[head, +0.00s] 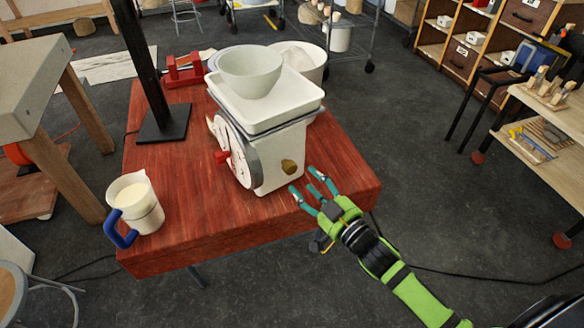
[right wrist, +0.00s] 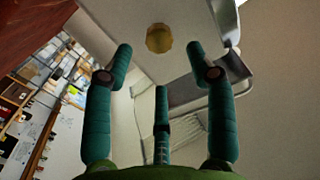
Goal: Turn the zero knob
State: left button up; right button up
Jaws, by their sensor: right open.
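The zero knob (head: 289,167) is a small brass-coloured knob low on the side of a cream kitchen scale (head: 285,140). In the right wrist view the knob (right wrist: 159,38) shows ahead, above and between the fingertips. My right gripper (head: 309,186) is green with teal fingers, open and empty, just to the right of the scale. Its fingers point at the scale's knob side, with a gap to the knob. In the right wrist view my right gripper (right wrist: 160,75) has its fingers spread apart. My left gripper is not in view.
The scale stands on a red wooden table (head: 185,190) and carries a white tray (head: 262,108) with a bowl (head: 250,72). A jug with a blue handle (head: 136,203) stands at the left. A black post (head: 148,70) rises behind. The table's front right corner is clear.

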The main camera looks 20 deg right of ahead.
aim_at(293, 169)
jog(key=p+x, duration=0.1)
jog(key=x, duration=0.6)
jog(key=shift+s, duration=0.1)
jog(key=shift+r, duration=0.1)
grip_shut()
